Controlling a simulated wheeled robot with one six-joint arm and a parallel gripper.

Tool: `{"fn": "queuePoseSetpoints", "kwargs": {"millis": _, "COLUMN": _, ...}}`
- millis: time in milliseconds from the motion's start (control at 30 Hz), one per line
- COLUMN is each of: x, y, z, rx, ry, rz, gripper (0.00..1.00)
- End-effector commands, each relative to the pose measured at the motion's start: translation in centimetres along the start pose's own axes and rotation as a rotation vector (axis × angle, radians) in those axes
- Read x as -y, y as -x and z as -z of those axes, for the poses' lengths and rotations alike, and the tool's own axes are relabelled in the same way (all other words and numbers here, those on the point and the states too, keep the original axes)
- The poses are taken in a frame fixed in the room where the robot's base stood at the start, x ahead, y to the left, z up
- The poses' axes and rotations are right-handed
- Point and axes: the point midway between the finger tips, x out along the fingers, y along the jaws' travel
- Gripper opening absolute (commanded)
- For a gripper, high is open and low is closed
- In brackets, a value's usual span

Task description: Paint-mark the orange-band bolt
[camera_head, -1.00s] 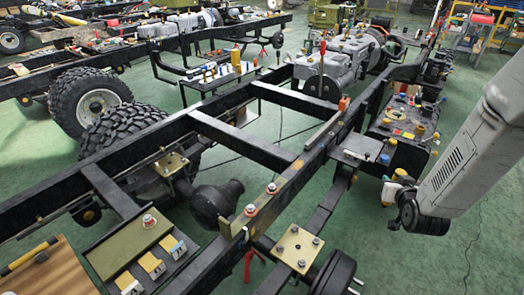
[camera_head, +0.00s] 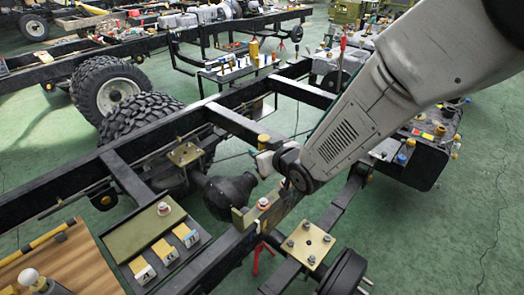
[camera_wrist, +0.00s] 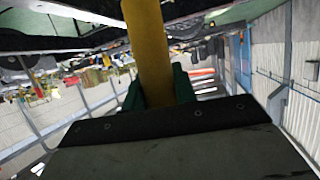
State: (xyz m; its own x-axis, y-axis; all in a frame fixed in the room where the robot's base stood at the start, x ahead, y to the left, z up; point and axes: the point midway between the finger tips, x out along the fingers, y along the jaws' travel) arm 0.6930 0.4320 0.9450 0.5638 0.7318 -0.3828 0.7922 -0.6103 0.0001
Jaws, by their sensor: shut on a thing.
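My gripper (camera_head: 264,152) is shut on a yellow paint marker (camera_wrist: 150,50). In the wrist view the marker stands between the dark green fingers (camera_wrist: 158,92). In the head view its yellow end (camera_head: 263,139) shows above the gripper, which hangs over the near chassis rail. A pale bolt with a reddish-orange band (camera_head: 263,204) stands on the rail, below the gripper in the picture and apart from it. A similar banded bolt (camera_head: 164,209) stands on the tray. Which one is the orange-band bolt I cannot tell for sure. The marker's tip is not clear.
A yellow plate with bolts (camera_head: 306,243) sits right of the rail. My arm covers part of the rail and the engine. The green floor at right is clear.

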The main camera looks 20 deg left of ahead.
Motion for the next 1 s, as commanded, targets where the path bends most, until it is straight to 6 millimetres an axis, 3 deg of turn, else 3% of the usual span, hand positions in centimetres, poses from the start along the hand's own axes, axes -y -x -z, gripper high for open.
{"fn": "queuePoseSetpoints", "kwargs": {"millis": 167, "x": 0.2, "y": -0.4, "z": -0.9, "rx": 0.002, "ry": 0.001, "rz": 0.004, "gripper": 0.05}}
{"fn": "queuePoseSetpoints", "kwargs": {"millis": 633, "x": 0.1, "y": -2.4, "z": -5.8, "rx": 0.003, "ry": 0.001, "rz": 0.002, "gripper": 0.05}}
{"fn": "queuePoseSetpoints", "kwargs": {"millis": 1000, "x": 0.1, "y": -3.0, "z": -7.1, "rx": 0.0, "ry": 0.0, "rz": 0.002, "gripper": 0.05}}
